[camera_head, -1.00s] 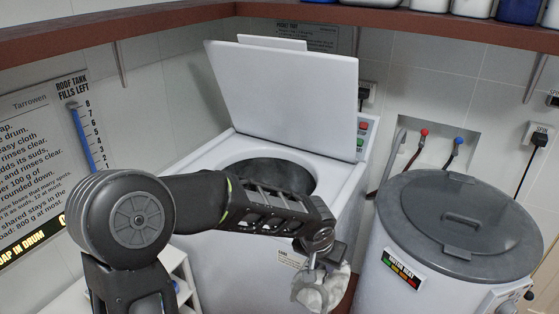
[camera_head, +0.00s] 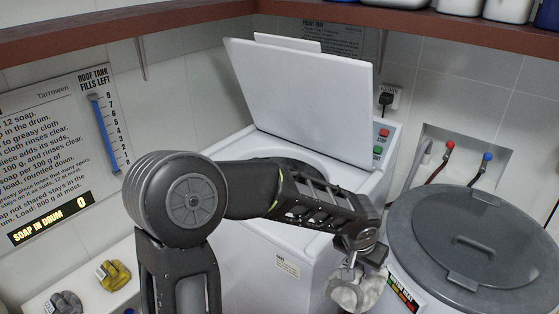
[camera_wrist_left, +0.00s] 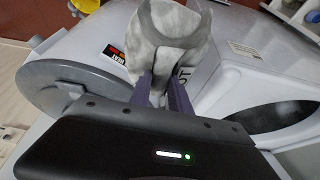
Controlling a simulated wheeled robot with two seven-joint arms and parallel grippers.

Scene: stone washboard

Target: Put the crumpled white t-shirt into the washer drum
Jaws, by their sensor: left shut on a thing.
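The crumpled white t-shirt (camera_head: 355,290), greyish in places, hangs from my left gripper (camera_head: 362,262) in front of the washer's front right side. In the left wrist view the shirt (camera_wrist_left: 166,45) is pinched between the two purple fingers of the left gripper (camera_wrist_left: 160,92). The white washer (camera_head: 270,255) has its lid (camera_head: 305,95) raised. The drum opening (camera_head: 305,158) is partly hidden behind my left arm; in the left wrist view the dark opening (camera_wrist_left: 262,118) shows at the right, apart from the shirt. My right gripper is not in view.
A round spinner with a grey lid (camera_head: 470,235) stands right of the washer, close to the held shirt. Yellow (camera_head: 113,274) and grey (camera_head: 64,303) crumpled cloths lie on a white shelf at lower left. A brown ledge (camera_head: 150,22) runs above.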

